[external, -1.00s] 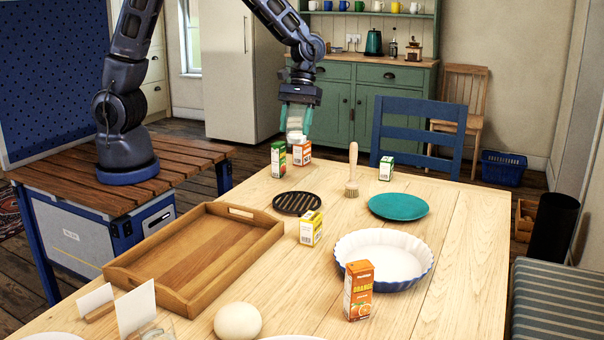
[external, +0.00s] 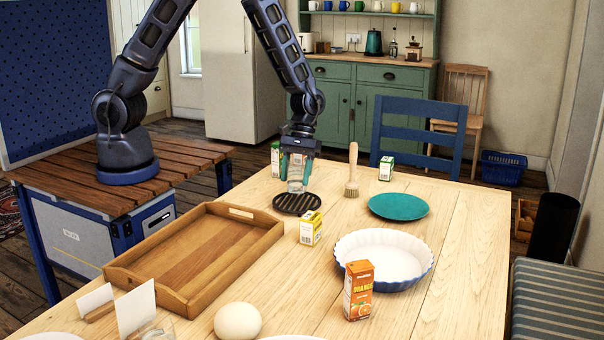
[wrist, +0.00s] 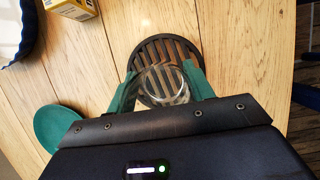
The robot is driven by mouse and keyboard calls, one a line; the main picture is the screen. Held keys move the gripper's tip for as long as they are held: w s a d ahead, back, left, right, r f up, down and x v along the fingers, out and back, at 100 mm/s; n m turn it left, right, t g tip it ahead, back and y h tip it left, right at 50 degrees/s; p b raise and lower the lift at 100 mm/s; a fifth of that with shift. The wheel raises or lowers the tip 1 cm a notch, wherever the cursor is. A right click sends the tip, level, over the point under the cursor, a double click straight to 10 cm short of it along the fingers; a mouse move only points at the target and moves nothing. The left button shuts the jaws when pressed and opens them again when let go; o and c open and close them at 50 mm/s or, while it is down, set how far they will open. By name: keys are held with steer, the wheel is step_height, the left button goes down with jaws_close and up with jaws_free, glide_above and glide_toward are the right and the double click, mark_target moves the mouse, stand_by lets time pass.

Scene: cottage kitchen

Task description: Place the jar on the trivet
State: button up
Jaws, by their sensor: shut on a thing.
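The jar (external: 296,184) is clear glass and upright in my gripper (external: 297,166), which is shut on it. In the external view the jar's base overlaps the black round slatted trivet (external: 311,205); I cannot tell whether it touches. In the wrist view the jar (wrist: 163,84) shows between the green fingers of my gripper (wrist: 163,88), over the near part of the trivet (wrist: 166,43). The trivet lies flat on the wooden table, and its slats show through the glass.
A yellow carton (external: 310,228) stands close to the trivet. A wooden tray (external: 195,262) is at the left. Another green carton (external: 275,160) stands behind the jar.

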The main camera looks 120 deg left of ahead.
mark_target(294, 192)
steer(key=shift+f, duration=1.4)
steer(key=shift+f, duration=0.1)
steer(key=o, duration=1.1)
steer(key=shift+c, duration=0.2)
